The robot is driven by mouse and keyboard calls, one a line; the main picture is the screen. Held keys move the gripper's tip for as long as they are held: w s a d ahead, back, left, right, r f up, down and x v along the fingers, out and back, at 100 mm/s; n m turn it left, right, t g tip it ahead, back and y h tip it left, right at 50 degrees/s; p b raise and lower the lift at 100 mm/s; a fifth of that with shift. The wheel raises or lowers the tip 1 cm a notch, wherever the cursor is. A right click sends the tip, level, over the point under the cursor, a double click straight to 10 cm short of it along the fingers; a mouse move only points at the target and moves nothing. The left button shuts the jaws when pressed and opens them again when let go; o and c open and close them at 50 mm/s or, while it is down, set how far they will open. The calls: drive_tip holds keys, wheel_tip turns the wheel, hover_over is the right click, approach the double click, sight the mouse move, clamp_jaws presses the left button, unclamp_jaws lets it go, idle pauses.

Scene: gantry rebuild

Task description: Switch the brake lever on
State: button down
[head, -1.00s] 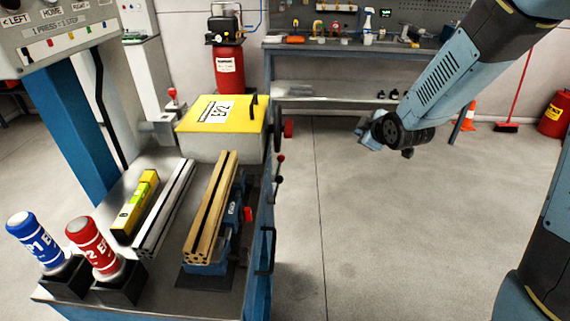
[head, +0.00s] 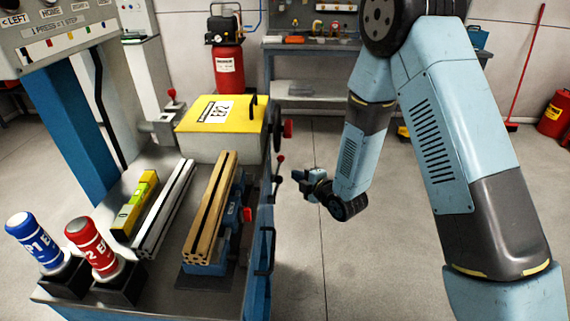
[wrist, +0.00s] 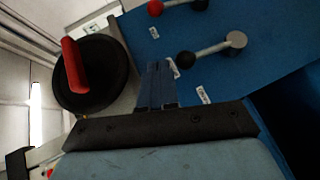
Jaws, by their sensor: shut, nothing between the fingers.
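My gripper (head: 298,175) is right of the bench's side face, close to the small levers there. In the wrist view its fingers (wrist: 158,75) are together and empty, over the blue panel. A lever with a black ball knob (wrist: 185,58) and grey pivot lies just right of the fingertips, apart from them as far as I can tell. A second lever with a red knob (wrist: 155,8) is at the top edge; its knob also shows in the head view (head: 281,158). The small labels are too blurred to read, so I cannot tell which is the brake lever.
A black handwheel with a red handle (wrist: 75,66) is left of the fingers in the wrist view. The bench carries a yellow-topped box (head: 200,112), a tan profile (head: 212,205) and a yellow level (head: 135,205).

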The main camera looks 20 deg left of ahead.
drive_tip(key=shift+w, duration=0.1)
approach(278, 159)
drive_tip(key=a, duration=0.4)
drive_tip(key=shift+w+a+f, duration=0.15)
drive_tip(key=shift+w+f, duration=0.25)
drive_tip(key=shift+w, duration=0.45)
drive_tip(key=shift+w+a+f, duration=0.1)
drive_tip(key=shift+w+f, duration=0.25)
drive_tip(key=shift+w, duration=0.5)
drive_tip(key=shift+w+d, duration=0.1)
